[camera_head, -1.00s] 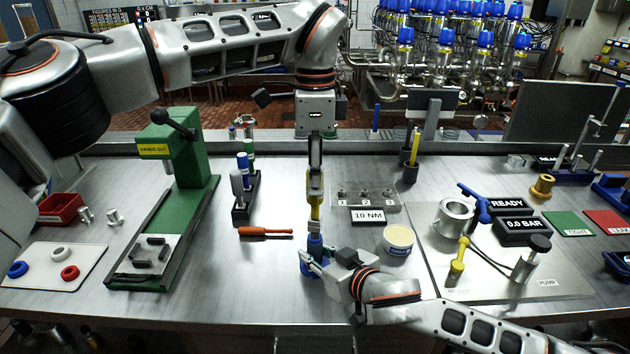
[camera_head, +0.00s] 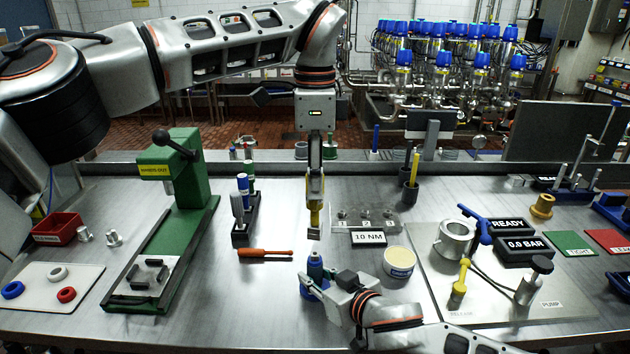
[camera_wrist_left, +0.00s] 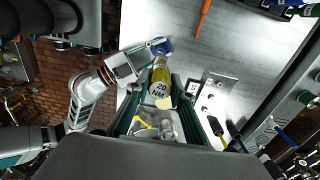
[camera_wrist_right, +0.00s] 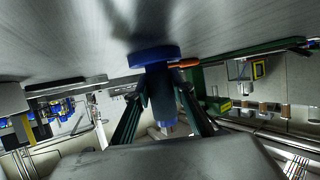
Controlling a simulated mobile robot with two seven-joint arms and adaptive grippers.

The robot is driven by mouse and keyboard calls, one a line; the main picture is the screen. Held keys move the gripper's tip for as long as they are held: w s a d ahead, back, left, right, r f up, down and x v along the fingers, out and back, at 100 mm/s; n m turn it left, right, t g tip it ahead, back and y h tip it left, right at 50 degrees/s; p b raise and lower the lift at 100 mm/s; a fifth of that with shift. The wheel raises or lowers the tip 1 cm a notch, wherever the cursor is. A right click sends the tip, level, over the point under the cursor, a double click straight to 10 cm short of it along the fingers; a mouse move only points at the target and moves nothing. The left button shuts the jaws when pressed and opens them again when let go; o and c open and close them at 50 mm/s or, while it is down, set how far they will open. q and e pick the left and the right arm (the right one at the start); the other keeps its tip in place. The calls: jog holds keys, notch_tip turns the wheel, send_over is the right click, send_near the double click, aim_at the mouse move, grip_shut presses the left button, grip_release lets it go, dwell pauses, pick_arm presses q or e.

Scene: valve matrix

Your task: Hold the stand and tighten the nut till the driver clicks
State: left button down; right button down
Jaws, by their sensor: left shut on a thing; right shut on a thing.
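My left gripper (camera_head: 315,183) points down, shut on a yellow driver (camera_head: 314,215). Its label reads 20 NM in the left wrist view (camera_wrist_left: 160,90). The driver's grey lower end hangs upright just above the blue stand (camera_head: 315,268), with a small gap visible between them. My right gripper (camera_head: 326,284) is shut on the stand from the front right, near the table's front edge. The right wrist view shows the stand's round blue base (camera_wrist_right: 154,56) and its column between my fingers. I cannot make out the nut clearly.
A round tub (camera_head: 399,262) and a 10 NM sign (camera_head: 368,238) are to the right. A green press (camera_head: 175,225) stands at left, a pump plate (camera_head: 500,285) at right.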

jog(key=c, duration=1.6)
grip_release()
jog(key=shift+c, duration=0.2)
jog(key=v, duration=1.2)
jog(key=shift+f, duration=0.1)
